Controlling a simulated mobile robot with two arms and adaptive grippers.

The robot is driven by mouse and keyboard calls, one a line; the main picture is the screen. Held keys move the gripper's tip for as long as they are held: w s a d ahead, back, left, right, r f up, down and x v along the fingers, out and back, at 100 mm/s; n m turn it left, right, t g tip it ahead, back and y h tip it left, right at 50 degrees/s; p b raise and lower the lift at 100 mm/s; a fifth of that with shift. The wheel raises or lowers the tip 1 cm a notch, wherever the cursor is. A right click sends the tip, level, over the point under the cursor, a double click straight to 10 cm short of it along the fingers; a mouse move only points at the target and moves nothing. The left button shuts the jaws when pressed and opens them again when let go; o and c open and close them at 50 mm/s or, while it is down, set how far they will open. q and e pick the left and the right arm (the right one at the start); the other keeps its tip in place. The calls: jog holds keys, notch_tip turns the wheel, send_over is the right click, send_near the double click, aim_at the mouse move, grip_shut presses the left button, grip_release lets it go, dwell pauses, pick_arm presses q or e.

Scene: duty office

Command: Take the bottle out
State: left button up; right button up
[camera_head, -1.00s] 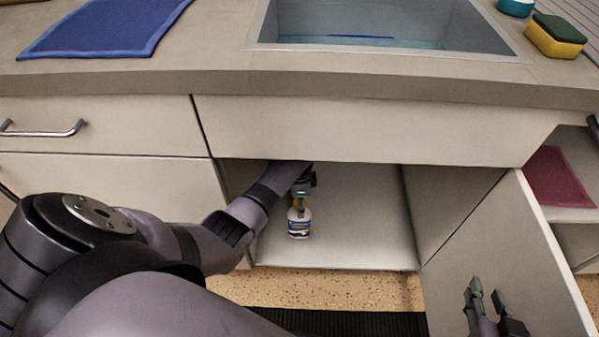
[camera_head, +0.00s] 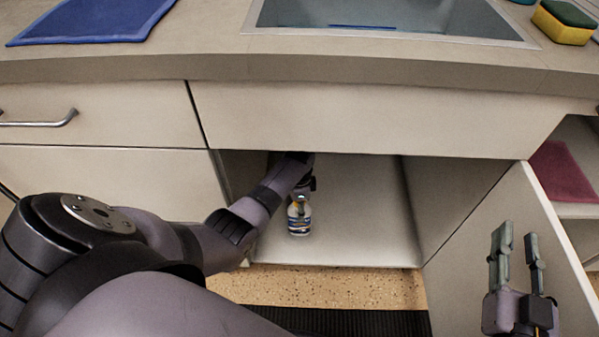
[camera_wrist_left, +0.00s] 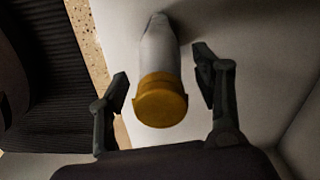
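A small white bottle (camera_head: 299,222) with a blue and orange label stands upright on the cabinet floor below the sink, near its front. My left gripper (camera_head: 304,182) reaches into the cabinet just above and behind it, partly hidden by my arm. Gaps show on both sides, so the fingers are open. My right gripper (camera_head: 518,235) is empty and open, pointing up in front of the open cabinet door.
The open cabinet door (camera_head: 500,205) stands at the right. The drawer front (camera_head: 370,122) and the countertop edge (camera_head: 330,68) hang over the opening. The cabinet floor (camera_head: 370,215) right of the bottle is clear. A dark mat (camera_head: 350,322) lies on the floor.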

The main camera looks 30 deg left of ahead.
pick_arm(q)
grip_shut()
dwell(0.6)
jog(key=shift+w, duration=0.1)
